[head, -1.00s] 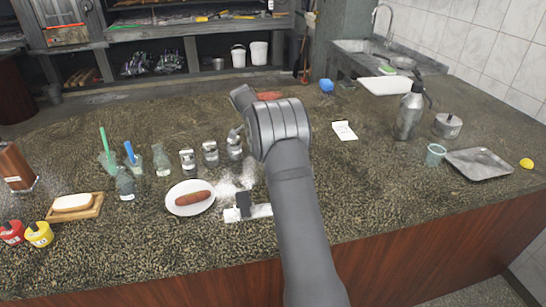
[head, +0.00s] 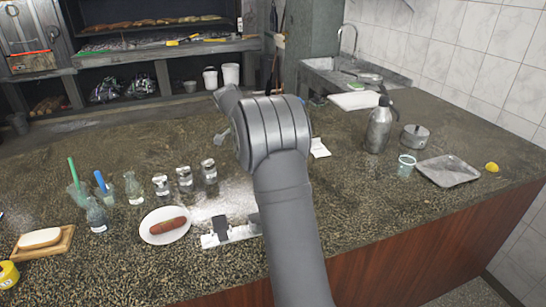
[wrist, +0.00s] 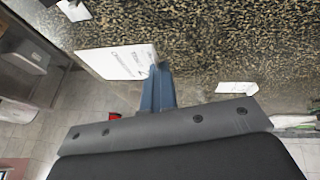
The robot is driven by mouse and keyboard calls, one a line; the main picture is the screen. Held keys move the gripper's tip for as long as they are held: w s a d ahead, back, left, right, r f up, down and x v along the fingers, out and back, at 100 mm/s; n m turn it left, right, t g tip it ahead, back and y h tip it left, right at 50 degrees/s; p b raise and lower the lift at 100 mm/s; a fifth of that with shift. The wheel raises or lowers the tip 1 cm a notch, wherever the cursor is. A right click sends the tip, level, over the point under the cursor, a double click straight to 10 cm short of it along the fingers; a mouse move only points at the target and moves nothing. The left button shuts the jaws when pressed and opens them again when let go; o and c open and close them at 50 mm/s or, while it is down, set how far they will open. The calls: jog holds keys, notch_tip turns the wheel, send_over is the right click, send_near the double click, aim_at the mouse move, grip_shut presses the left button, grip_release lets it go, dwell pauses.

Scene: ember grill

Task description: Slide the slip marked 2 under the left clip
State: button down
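The clip holder, a pale strip (head: 239,236) with dark clips, lies near the counter's front edge. Its left clip (head: 222,228) is in plain view; its right clip (head: 254,221) is partly covered by my arm. In the wrist view my gripper (wrist: 158,84) shows as blue fingers close together. A white printed slip (wrist: 120,62) meets the fingertips, appears large and near, and seems held; its number cannot be read. In the head view my gripper is hidden behind my arm. Another white slip (head: 319,148) lies right of my wrist, partly covered.
A plate with a sausage (head: 160,237) stands just left of the holder. Several small jars (head: 185,180) stand behind it, by a patch of white powder. A flask (head: 378,128), a cup (head: 405,167) and a metal tray (head: 450,171) are at the right. Counter between is mostly clear.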

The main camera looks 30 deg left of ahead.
jog(key=s+a+f+y, duration=0.1)
jog(key=s+a+f, duration=0.1)
jog(key=s+a, duration=1.1)
jog(key=shift+m+t, duration=0.3)
jog(key=shift+t, duration=0.1)
jog(key=shift+w+a+f, duration=0.25)
jog(key=shift+w+f, duration=0.1)
jog(key=shift+f, duration=0.6)
jog(key=shift+w+a+f, duration=0.3)
jog(key=shift+f, duration=0.6)
jog(key=shift+w+a+f, duration=0.25)
jog(key=shift+w+f, duration=0.1)
jog(key=shift+f, duration=0.6)
jog(key=shift+s+d+f, duration=0.15)
jog(key=shift+s+d, duration=1.3)
jog(key=c, duration=2.2)
grip_release()
jog(key=c, duration=1.7)
grip_release()
jog(key=shift+r, duration=3.5)
